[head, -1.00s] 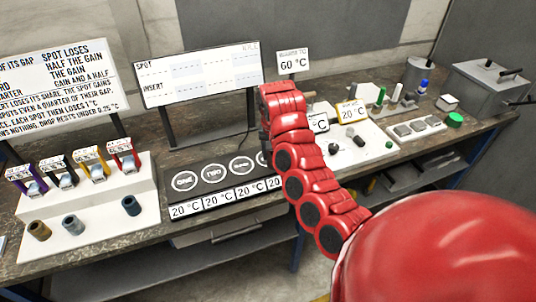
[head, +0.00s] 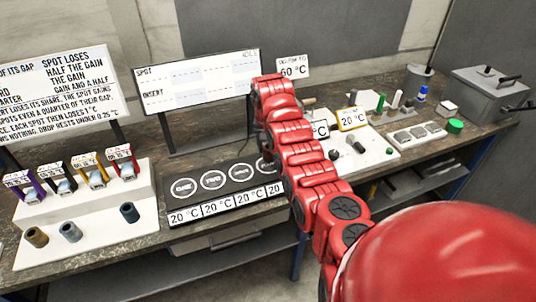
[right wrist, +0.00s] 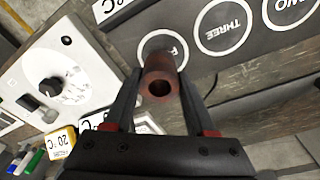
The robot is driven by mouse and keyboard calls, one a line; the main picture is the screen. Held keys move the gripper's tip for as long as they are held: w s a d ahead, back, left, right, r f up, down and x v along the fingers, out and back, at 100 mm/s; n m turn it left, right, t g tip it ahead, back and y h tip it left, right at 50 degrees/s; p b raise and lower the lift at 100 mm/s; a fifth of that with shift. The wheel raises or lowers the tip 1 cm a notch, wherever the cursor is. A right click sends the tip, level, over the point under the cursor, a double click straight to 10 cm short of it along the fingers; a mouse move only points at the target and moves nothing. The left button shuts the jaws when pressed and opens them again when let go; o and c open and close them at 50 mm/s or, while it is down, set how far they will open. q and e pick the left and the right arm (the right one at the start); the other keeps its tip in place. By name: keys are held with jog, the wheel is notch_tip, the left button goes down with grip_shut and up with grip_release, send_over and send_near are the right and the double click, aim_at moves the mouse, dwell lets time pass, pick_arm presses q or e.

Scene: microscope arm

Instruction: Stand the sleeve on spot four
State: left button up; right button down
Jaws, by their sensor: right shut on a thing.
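In the right wrist view my right gripper (right wrist: 158,108) is shut on a reddish-brown hollow sleeve (right wrist: 161,77), with a dark finger on each side. The sleeve's open end faces the camera. Its far end overlaps the white ring of spot four (right wrist: 152,43), whose label is mostly covered. I cannot tell whether the sleeve touches the spot. In the head view my red right arm hides most of the gripper and part of spot four. The dark plate (head: 205,202) with the numbered spots has "20 °C" labels along its front. My left gripper is not in view.
A white stepped stand (head: 92,238) at the left holds several coloured tagged items and several short sleeves in front. A white panel with a dark knob (right wrist: 52,85) lies beside the plate. A display board (head: 198,80) stands behind. A grey box (head: 492,92) is at the right.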

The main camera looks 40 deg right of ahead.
aim_at(268, 153)
jog(key=shift+w, duration=0.3)
jog(key=shift+d+f+p, duration=0.15)
jog(key=shift+p, duration=0.55)
notch_tip(268, 153, down, 3)
jog(key=shift+r+p, duration=0.15)
jog(key=shift+p, duration=0.3)
jog(key=shift+f, duration=0.3)
jog(key=shift+c, duration=1.1)
grip_release()
